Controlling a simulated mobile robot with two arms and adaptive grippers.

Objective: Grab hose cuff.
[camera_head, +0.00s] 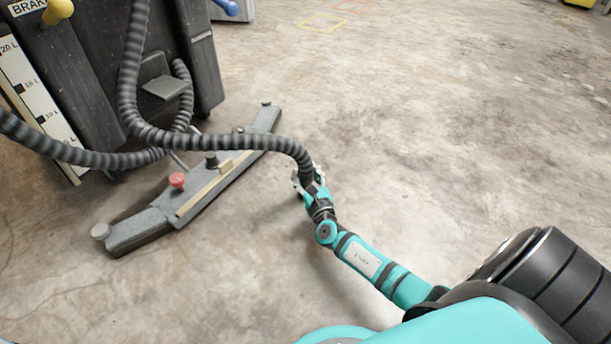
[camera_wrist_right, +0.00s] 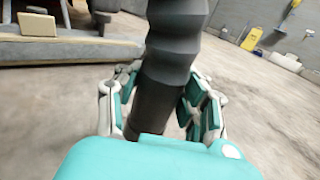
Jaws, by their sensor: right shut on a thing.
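The grey ribbed hose (camera_head: 225,140) runs from the dark machine at the left across to my right gripper (camera_head: 308,180). Its end cuff (camera_wrist_right: 153,104) is a smooth dark cylinder in the wrist view. My right gripper, also in the wrist view (camera_wrist_right: 160,100), is shut on the cuff, with a finger on each side of it. The hose rises from the cuff to the top of that view. The cuff's lower end is hidden behind the teal gripper body. My left gripper is not in view.
The dark machine (camera_head: 90,70) with a level scale (camera_head: 38,95) stands at the left. A grey squeegee bar (camera_head: 145,225) with a red knob (camera_head: 177,180) lies low before it, left of my gripper. The concrete floor (camera_head: 450,130) to the right is clear.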

